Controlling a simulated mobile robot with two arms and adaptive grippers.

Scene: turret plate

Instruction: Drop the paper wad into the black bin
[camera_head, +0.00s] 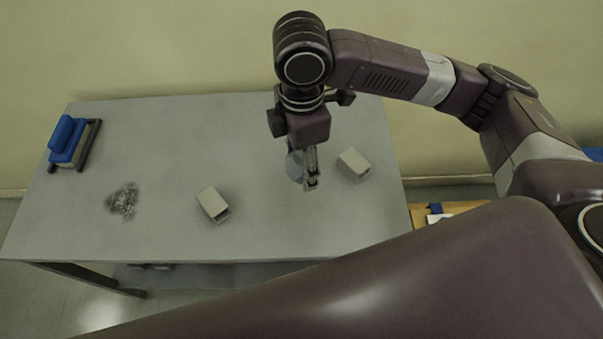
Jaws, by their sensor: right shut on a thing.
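My right gripper (310,184) hangs over the right half of the grey table, pointing down, between two pale boxes. It is shut on a pale blue-grey rounded thing (294,167), which shows at the left of its fingers and is partly hidden by them. This could be the paper wad, but it is too small and covered to be sure. I cannot tell how far it is above the tabletop. No black bin can be made out. My left gripper is not in view.
The grey table (260,240) holds a pale box (212,203) near its middle, another pale box (353,164) at the right, a dark speckled patch (124,201) and a blue-topped item (66,141) at the left. A wooden surface (424,214) lies beyond the right edge.

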